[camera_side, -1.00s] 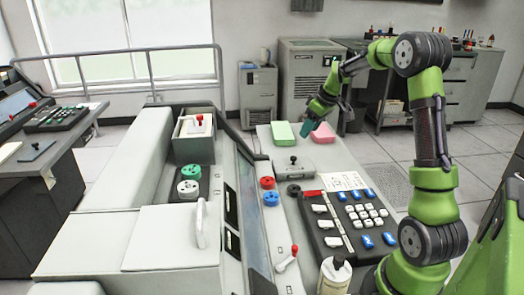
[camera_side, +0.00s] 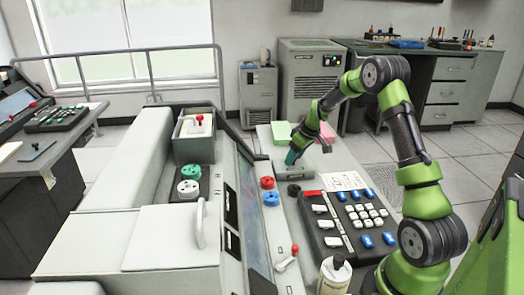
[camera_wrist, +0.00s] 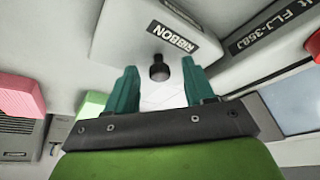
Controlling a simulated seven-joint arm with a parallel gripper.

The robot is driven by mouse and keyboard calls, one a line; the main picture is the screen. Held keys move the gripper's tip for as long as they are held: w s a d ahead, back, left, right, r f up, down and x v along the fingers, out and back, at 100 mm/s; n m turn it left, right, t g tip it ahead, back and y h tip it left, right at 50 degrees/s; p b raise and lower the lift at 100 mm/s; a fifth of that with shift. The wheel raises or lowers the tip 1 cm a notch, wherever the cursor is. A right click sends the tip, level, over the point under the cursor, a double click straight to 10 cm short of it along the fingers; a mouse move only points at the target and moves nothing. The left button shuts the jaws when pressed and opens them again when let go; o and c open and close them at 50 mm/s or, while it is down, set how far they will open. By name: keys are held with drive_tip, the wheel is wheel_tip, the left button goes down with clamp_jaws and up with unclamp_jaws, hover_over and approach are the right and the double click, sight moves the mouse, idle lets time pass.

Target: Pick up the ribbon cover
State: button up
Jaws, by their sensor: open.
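The ribbon cover (camera_side: 283,172) is a light grey lid on the console's far end, partly hidden by my gripper in the side view. In the wrist view the ribbon cover (camera_wrist: 128,28) carries a black "RIBBON" label and a round black knob (camera_wrist: 159,70). My gripper (camera_side: 292,157) is open over the cover, with teal fingers. In the wrist view the knob appears between the two fingertips of my gripper (camera_wrist: 159,78), with space on both sides. The side view does not show clearly whether the fingers reach down around the knob.
Green (camera_side: 281,132) and pink blocks lie behind the cover. A black keypad panel (camera_side: 335,232) with white and blue keys is in front on the right. Red (camera_side: 267,183) and blue (camera_side: 271,198) knobs sit to the left on the console.

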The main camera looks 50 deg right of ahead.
clamp_jaws()
drive_tip(key=shift+r, duration=0.2)
wheel_tip(320, 180, up, 13)
idle(0.9)
drive_tip(key=shift+f, duration=0.1)
